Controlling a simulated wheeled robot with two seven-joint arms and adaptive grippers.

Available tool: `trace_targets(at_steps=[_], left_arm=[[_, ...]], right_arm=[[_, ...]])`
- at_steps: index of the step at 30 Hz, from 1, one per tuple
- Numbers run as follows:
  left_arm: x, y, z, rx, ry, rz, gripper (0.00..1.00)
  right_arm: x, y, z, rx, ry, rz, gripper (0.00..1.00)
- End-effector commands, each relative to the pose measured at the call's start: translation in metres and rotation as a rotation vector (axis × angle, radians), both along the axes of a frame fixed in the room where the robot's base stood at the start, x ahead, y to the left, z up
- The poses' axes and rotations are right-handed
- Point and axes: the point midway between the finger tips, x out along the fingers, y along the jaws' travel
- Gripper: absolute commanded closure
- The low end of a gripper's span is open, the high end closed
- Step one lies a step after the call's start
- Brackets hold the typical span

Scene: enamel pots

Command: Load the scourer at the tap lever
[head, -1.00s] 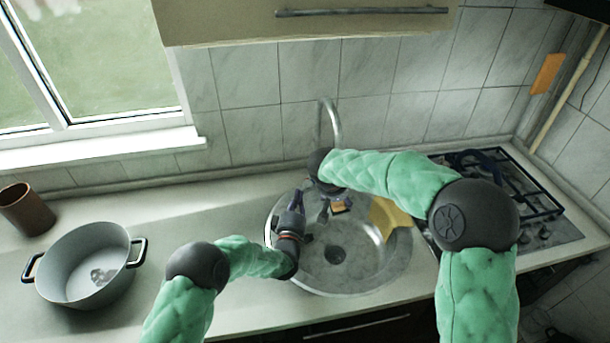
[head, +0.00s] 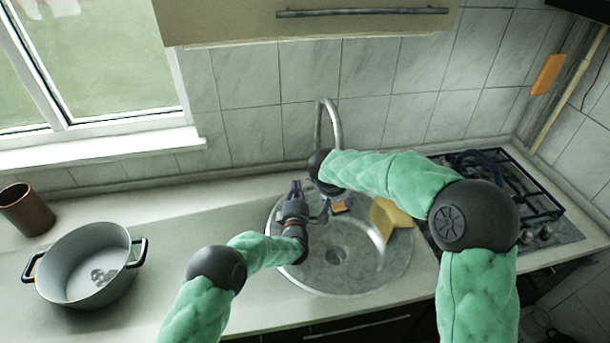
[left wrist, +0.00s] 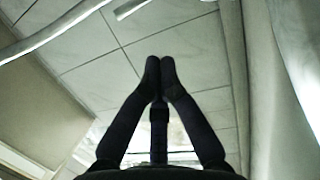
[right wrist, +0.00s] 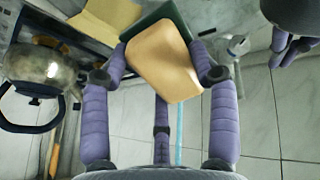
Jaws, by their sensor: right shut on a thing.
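The scourer, a tan sponge with a dark green layer (right wrist: 163,62), is held between the purple fingers of my right gripper (right wrist: 160,75). In the head view the scourer (head: 340,207) shows small over the back of the sink, and my right gripper (head: 328,204) is partly hidden by its own arm. The tap (head: 333,112) rises behind the sink. A metal fitting (right wrist: 236,50), perhaps the tap lever, shows right of the scourer in the right wrist view. My left gripper (head: 296,187) is at the sink's back left; its fingertips (left wrist: 160,66) meet with nothing visible between them.
The round steel sink (head: 380,270) lies below both grippers. A yellow sheet (head: 388,215) leans at its right edge. A grey two-handled pot (head: 60,255) and a brown cup (head: 27,212) stand at left. The hob (head: 540,215) is at right.

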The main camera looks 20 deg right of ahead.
Motion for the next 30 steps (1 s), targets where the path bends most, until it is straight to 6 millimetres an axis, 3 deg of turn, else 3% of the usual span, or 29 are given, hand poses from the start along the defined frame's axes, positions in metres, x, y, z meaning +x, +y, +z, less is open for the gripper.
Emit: trace_targets(at_steps=[5,15,30], left_arm=[[0.028,-0.012,0.003,0.0,-0.002,0.001,1.0],[0.037,-0.045,0.006,0.001,-0.001,-0.001,1.0],[0.039,-0.049,0.008,0.004,0.001,0.0,1.0]], right_arm=[[0.0,0.0,0.0,0.0,0.0,0.0,0.66],[0.0,0.0,0.0,0.0,0.0,0.0,0.66],[0.0,0.0,0.0,0.0,0.0,0.0,0.66]])
